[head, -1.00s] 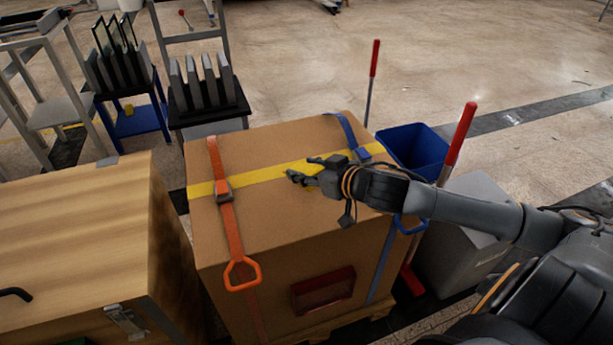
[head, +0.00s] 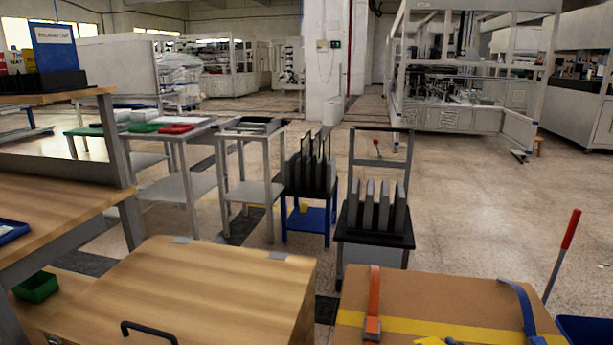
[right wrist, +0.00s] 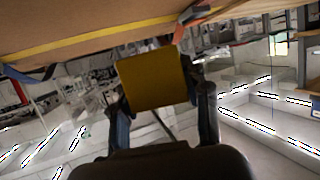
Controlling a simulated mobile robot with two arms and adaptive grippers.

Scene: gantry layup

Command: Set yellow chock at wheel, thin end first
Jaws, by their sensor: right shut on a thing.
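The yellow chock (right wrist: 150,80) is in my right gripper (right wrist: 163,88) in the right wrist view. The two fingers are on either side of it, and a broad yellow face is toward the camera. I cannot tell which end is the thin one. A yellow patch (head: 430,341) at the bottom edge of the head view may be the same chock, mostly cut off. My left gripper is not in view. I cannot make out a wheel clearly in either view.
A strapped cardboard box (head: 440,295) stands at the lower right, beside a wooden case (head: 220,275). Behind them are a cart with a black rack (head: 375,240) and a blue cart (head: 306,222) with a small yellow thing on its shelf. Open floor lies to the right.

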